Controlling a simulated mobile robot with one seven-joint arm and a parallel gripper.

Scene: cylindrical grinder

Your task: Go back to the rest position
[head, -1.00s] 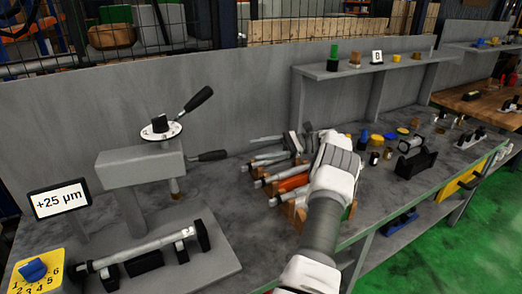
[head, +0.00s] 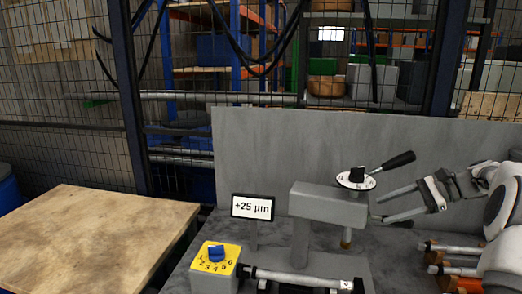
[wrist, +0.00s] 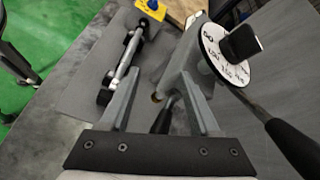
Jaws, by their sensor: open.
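My gripper (head: 381,207) is open at the right of the head view, with its two grey fingers pointing left beside the grey grinder head (head: 327,203). Nothing is between the fingers. In the wrist view my gripper (wrist: 158,82) shows both fingers spread, with the grinder head (wrist: 180,60) just beyond and a black lever handle (wrist: 163,115) between them lower down. The dial (wrist: 222,55) with its black knob and long black handle is close to the right finger. I cannot tell whether anything touches. No rest position is marked in view.
A shaft (head: 295,276) lies on supports in front of the grinder. The display (head: 253,207) reads +25 µm, above a yellow selector box (head: 215,258) with a blue knob. Several parts lie at the lower right. A wooden table (head: 95,235) stands left; a mesh fence is behind.

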